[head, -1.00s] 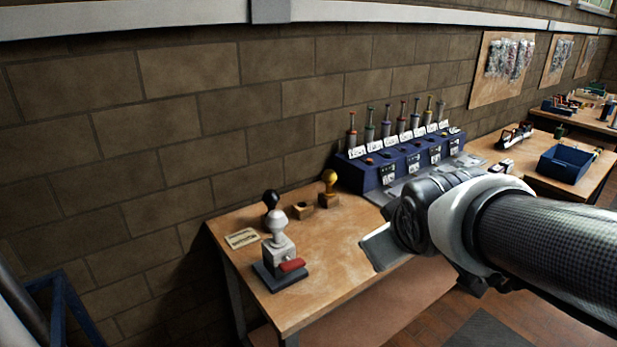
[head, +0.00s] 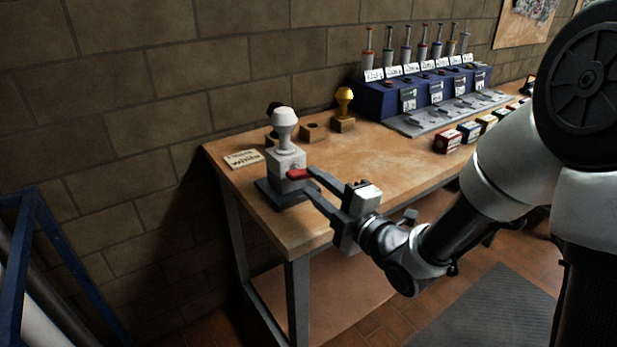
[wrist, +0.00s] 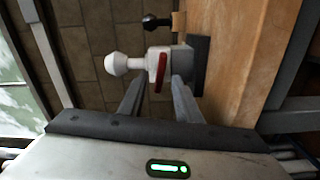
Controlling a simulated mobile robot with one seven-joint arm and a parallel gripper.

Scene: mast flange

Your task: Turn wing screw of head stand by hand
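The head stand is a grey block (head: 286,162) on a dark base, with a white head (head: 284,122) on top. It stands upright near the table's left front corner. The red wing screw (head: 297,174) sticks out of the block's front side. It also shows in the wrist view (wrist: 161,74). My gripper (head: 309,181) is at the stand, its fingertips close to the wing screw. In the wrist view the fingers (wrist: 159,82) are apart, one on each side of the red screw, with gaps visible. Contact cannot be made out.
A card reading "white" (head: 243,159) lies left of the stand. Behind are a black head (head: 273,108), an empty wooden block (head: 313,132) and a yellow head (head: 344,97) on a block. A blue rack (head: 424,92) and small boxes (head: 447,141) are further right. The middle tabletop is clear.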

